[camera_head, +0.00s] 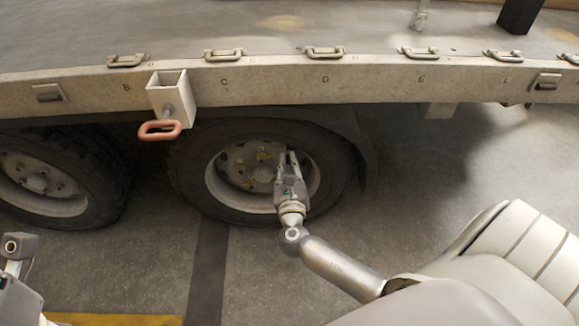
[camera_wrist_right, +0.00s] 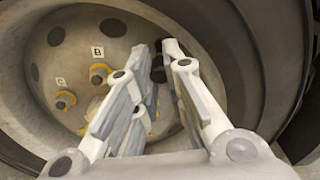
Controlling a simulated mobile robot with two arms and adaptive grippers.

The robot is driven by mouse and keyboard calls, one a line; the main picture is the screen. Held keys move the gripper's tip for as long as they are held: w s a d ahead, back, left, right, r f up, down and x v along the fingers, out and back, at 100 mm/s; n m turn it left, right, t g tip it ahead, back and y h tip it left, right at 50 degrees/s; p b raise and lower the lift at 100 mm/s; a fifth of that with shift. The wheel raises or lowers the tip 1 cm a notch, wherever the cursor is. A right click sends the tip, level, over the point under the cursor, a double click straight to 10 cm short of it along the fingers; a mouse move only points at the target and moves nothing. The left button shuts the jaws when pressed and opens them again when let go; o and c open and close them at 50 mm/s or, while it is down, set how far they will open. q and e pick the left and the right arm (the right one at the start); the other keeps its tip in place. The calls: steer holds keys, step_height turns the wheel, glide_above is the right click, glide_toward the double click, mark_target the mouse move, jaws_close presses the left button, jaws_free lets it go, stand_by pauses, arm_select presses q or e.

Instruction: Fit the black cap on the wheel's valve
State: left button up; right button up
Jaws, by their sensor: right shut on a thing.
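The wheel (camera_head: 262,172) sits under the trailer deck, its pale rim facing me. My right gripper (camera_head: 287,158) reaches into the right part of its rim. In the right wrist view my right gripper (camera_wrist_right: 158,55) is shut on the small black cap (camera_wrist_right: 158,70), which sits between the fingertips. The wheel's rim disc (camera_wrist_right: 85,65) shows behind it, with yellow-ringed studs and labels B and C. I cannot make out the valve; the fingers may hide it. I cannot tell whether the cap touches it.
The trailer's side rail (camera_head: 270,80) runs above the wheel. A bracket (camera_head: 172,95) with a red handle (camera_head: 160,130) hangs from it at the wheel's upper left. A second wheel (camera_head: 50,185) stands at the left. The floor (camera_head: 440,190) at the right is clear.

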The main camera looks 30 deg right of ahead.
steer(key=shift+x, duration=1)
steer(key=o, duration=0.8)
steer(key=o, duration=0.4)
steer(key=shift+d, duration=0.1)
steer(key=shift+c, duration=0.2)
steer(key=shift+o, duration=0.5)
steer(key=shift+d, duration=0.1)
steer(key=shift+s, duration=0.1)
